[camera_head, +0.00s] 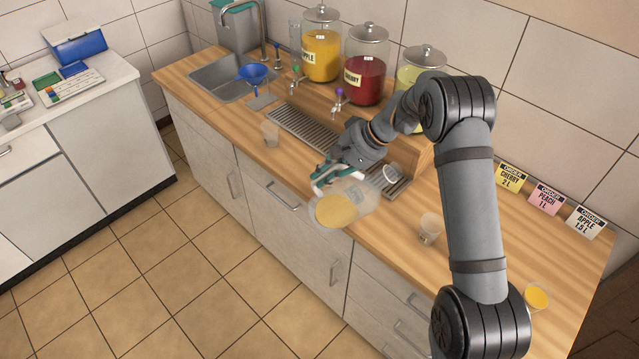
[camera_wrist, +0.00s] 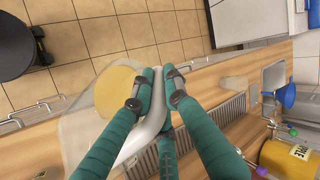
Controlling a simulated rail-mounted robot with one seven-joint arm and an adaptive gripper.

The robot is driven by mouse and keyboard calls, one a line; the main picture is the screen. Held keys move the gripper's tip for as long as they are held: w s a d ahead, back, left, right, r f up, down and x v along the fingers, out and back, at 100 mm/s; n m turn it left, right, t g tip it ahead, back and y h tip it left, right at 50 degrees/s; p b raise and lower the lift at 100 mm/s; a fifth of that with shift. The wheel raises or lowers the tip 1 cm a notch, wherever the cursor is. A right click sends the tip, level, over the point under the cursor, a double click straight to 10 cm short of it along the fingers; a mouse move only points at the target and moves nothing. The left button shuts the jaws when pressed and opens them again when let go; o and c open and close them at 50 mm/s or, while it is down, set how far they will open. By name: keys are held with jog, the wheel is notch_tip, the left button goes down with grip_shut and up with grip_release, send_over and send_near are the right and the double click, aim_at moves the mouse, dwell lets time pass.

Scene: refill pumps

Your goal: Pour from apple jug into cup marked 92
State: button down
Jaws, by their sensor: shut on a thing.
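A clear jug (camera_head: 361,212) with yellow liquid (camera_head: 335,210) is held off the counter near its front edge. How far it tilts is hard to judge. My gripper (camera_head: 325,175), with green fingers, is shut on the jug's pale handle; in the wrist view the handle (camera_wrist: 152,125) lies between the fingers. A clear cup (camera_head: 428,230) with a small mark stands on the counter to the right of the jug. Another clear cup (camera_head: 270,134) stands to the left. A third cup (camera_head: 537,298) holds orange liquid at far right. No cup number is readable.
Dispenser jars stand at the back, marked apple (camera_head: 321,55) and cherry (camera_head: 366,80), with a third paler one (camera_head: 417,75). A drip grate (camera_head: 305,132) lies before them. Order cards (camera_head: 545,198) stand at right. A sink (camera_head: 218,78) and blue funnel (camera_head: 253,73) are at left.

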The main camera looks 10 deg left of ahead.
aim_at(371, 179)
jog(key=shift+d+r+y+b, duration=0.15)
jog(key=shift+d+y+b, duration=1.55)
jog(key=shift+b, duration=1.7)
jog(key=shift+w+d+r+y+b, duration=0.1)
jog(key=shift+d+y+b, duration=0.1)
jog(key=shift+y+b, duration=0.25)
jog(key=d+y+b, duration=0.2)
jog(key=d, duration=0.1)
jog(key=d+y+b, duration=0.2)
jog(key=d, duration=0.2)
jog(key=shift+w+b, duration=0.1)
jog(key=shift+b, duration=0.3)
jog(key=shift+d+r+y, duration=0.2)
jog(key=shift+d+y, duration=0.05)
jog(key=shift+b, duration=0.3)
jog(key=shift+f, duration=0.1)
jog(key=shift+d+b, duration=0.25)
jog(key=shift+b, duration=0.75)
